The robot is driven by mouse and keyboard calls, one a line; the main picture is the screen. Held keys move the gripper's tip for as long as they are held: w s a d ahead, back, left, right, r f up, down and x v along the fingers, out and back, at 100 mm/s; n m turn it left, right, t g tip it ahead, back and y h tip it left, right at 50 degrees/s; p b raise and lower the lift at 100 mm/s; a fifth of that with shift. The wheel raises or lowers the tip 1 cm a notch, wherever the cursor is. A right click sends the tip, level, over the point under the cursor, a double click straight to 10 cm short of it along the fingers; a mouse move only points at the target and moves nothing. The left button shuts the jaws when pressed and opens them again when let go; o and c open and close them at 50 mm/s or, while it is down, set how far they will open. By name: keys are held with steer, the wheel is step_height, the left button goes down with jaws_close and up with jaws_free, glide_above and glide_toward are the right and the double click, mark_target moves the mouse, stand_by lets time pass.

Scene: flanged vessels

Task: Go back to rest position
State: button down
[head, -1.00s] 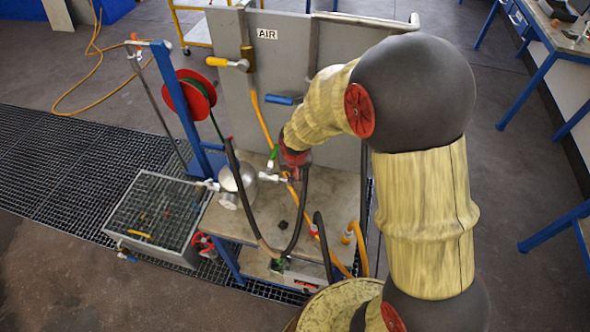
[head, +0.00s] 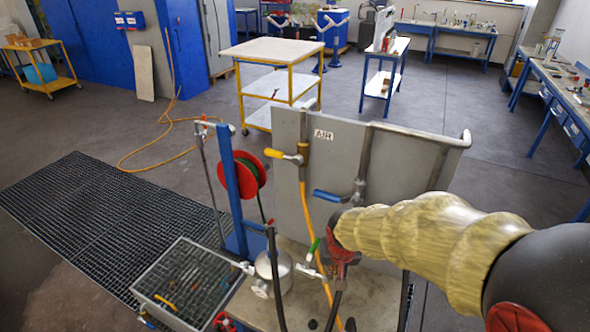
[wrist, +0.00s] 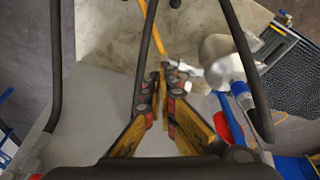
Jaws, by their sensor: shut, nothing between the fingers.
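My gripper (wrist: 164,82) is shut and empty in the wrist view, its yellow and dark fingers together above the pale stand top. In the head view the red wrist end of my gripper (head: 338,256) hangs in front of the grey panel, and its fingertips are hard to make out. The small metal vessel (head: 272,270) stands to its left, apart from it. The vessel also shows in the wrist view (wrist: 221,60), right of the fingers. My arm comes in from the lower right in its yellow cover.
The grey panel (head: 340,145) with the AIR label, a yellow valve handle (head: 281,154) and a blue valve handle (head: 331,196) stands close behind my gripper. Dark hoses rise around it. A mesh-topped box (head: 185,280) is at left. A yellow trolley (head: 270,55) stands behind; the floor at right is open.

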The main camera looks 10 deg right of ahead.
steer(key=s+r+n+t+b, duration=0.1)
steer(key=s+r+b, duration=0.3)
steer(key=s, duration=0.5)
steer(key=s+d+r+n+t+b, duration=0.1)
steer(key=s+r+b, duration=0.4)
steer(key=s, duration=0.5)
steer(key=shift+r+y, duration=0.3)
steer(key=shift+r, duration=0.1)
